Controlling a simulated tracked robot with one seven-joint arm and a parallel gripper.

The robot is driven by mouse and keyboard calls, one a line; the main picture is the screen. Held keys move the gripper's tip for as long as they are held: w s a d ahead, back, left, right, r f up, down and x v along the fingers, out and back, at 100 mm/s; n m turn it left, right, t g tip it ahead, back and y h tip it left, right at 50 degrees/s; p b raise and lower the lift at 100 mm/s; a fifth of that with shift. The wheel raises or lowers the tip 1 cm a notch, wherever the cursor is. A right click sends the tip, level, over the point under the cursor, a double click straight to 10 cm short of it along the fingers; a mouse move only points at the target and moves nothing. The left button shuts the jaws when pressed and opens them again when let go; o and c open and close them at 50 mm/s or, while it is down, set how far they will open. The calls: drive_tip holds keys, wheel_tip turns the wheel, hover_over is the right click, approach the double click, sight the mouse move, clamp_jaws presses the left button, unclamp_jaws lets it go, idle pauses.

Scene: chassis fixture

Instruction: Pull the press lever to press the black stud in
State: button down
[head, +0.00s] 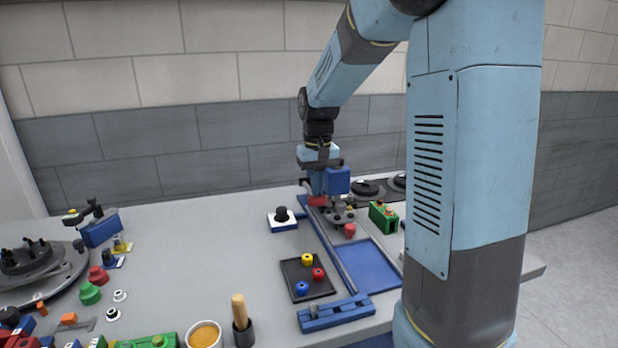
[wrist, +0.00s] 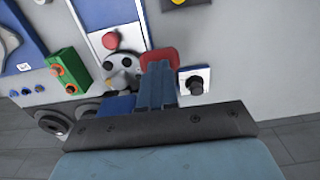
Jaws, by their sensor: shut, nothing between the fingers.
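My gripper (wrist: 157,88) has its two blue-grey fingers together, with nothing between them. In the head view my gripper (head: 317,192) is low over the back of the bench. A red piece (wrist: 158,58) lies right at the fingertips, partly hidden by them; I cannot tell whether they touch it. It also shows in the head view (head: 317,201). A black stud (wrist: 195,84) stands upright on a white-topped block (wrist: 206,73), to the right of the fingers; the stud also shows in the head view (head: 281,213). I cannot clearly identify the press lever.
Next to my gripper are a grey round part (wrist: 122,68), a red knob (wrist: 110,40) and a green block (wrist: 68,70). A black tray (head: 297,284) holds coloured pieces. A blue clamp (head: 335,313) lies at the front. The bench (head: 200,265) is clear mid-left.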

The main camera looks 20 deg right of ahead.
drive_tip(key=shift+f, duration=1)
idle(0.4)
drive_tip(key=shift+w+f, duration=0.1)
drive_tip(key=shift+f, duration=0.55)
idle(0.5)
drive_tip(key=shift+r, duration=2.45)
wheel_tip(320, 180, up, 8)
drive_tip(key=w, duration=0.1)
drive_tip(key=shift+w, duration=0.2)
